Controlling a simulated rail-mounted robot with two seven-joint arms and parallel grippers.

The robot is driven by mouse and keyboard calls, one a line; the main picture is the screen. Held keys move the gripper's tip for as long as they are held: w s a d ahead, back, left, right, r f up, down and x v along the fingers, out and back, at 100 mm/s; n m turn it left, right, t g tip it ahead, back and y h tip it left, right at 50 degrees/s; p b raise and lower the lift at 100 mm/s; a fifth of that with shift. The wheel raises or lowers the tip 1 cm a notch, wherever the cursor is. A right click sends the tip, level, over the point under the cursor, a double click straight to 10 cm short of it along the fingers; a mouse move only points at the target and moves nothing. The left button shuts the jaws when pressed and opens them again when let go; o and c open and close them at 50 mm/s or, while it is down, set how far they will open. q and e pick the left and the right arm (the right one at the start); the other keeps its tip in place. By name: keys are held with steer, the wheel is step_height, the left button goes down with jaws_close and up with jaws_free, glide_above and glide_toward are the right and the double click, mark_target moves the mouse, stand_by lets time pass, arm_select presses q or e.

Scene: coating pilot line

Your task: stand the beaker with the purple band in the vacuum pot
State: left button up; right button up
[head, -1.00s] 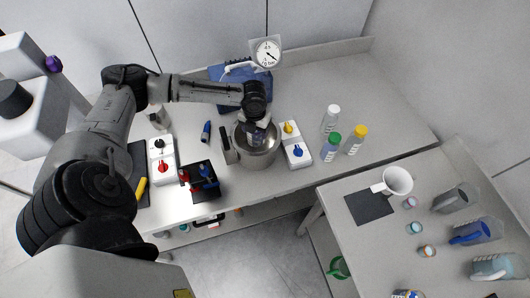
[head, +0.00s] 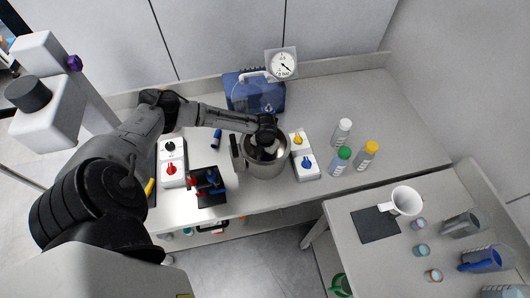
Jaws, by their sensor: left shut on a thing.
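The vacuum pot (head: 265,170) is a round, shiny metal pot with a dark side handle, standing open on the long bench in the head view. My left gripper (head: 264,149) points down into the pot's mouth from above. It is shut on the beaker, which is mostly hidden by the gripper and the pot wall. The purple band cannot be made out, and I cannot tell whether the beaker touches the pot floor. My right gripper is out of view.
White switch boxes stand right (head: 304,158) and left (head: 172,164) of the pot. A blue pump (head: 255,92) and a gauge (head: 282,65) are behind it. Bottles (head: 341,160) stand farther right.

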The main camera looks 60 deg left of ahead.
arm_select(q)
steer(key=shift+f, duration=0.25)
steer(key=o, duration=1)
steer(key=shift+r, duration=0.1)
steer(key=shift+r+b, duration=0.3)
steer(key=shift+r, duration=5.75)
